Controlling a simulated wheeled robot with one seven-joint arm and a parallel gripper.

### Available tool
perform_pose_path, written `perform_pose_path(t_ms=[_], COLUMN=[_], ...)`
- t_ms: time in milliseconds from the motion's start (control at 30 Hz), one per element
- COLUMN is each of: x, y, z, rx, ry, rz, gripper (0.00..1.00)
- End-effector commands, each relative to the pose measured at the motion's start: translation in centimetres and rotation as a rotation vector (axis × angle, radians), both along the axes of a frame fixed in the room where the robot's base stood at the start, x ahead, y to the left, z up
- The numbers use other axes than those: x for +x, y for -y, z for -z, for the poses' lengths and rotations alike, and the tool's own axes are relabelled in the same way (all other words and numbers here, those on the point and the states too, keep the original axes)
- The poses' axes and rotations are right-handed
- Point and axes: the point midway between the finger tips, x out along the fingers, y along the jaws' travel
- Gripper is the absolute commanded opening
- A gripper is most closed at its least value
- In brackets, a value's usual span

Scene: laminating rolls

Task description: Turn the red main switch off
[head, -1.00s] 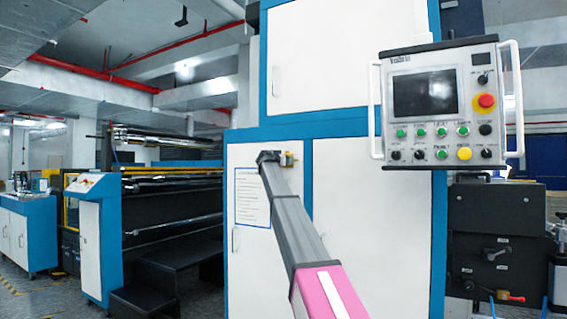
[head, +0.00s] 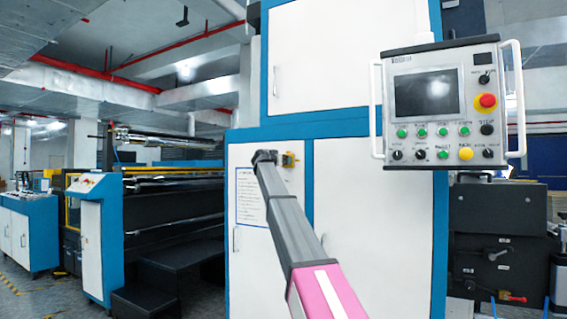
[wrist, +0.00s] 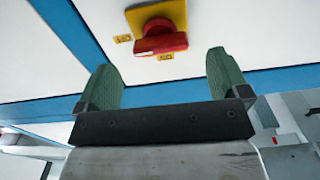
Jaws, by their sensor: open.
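The red main switch (wrist: 160,41) shows in the wrist view at top centre. It has a red handle on a square yellow plate (wrist: 143,14) on a white cabinet panel. In the head view my gripper (head: 265,156) is at the cabinet door, just left of the yellow plate (head: 290,160); the red handle is not clear there.
A control panel (head: 446,106) with a screen, buttons and a red emergency stop (head: 487,101) hangs at the right. A notice sheet (head: 252,198) is on the cabinet door left of my arm. Blue cabinet frame edges (head: 309,195) run beside the door.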

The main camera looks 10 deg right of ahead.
Motion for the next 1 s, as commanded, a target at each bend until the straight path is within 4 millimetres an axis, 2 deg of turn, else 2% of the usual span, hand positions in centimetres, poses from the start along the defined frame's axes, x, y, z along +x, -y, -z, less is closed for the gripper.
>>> perform_pose_path(t_ms=[100,333,867,967,1000], x=[-2.3,-4.9,-5.3,-5.4,-5.5], y=[-1.4,-3.5,-3.8,-3.6,-3.4], z=[0.1,0.2,0.2,1.4,2.6], rx=[-0.001,0.001,0.001,0.004,0.006], ry=[0.001,0.000,-0.002,-0.018,-0.034], rz=[-0.002,-0.001,0.000,0.000,0.000], gripper=[0.94,0.94,0.94,0.94,0.94])
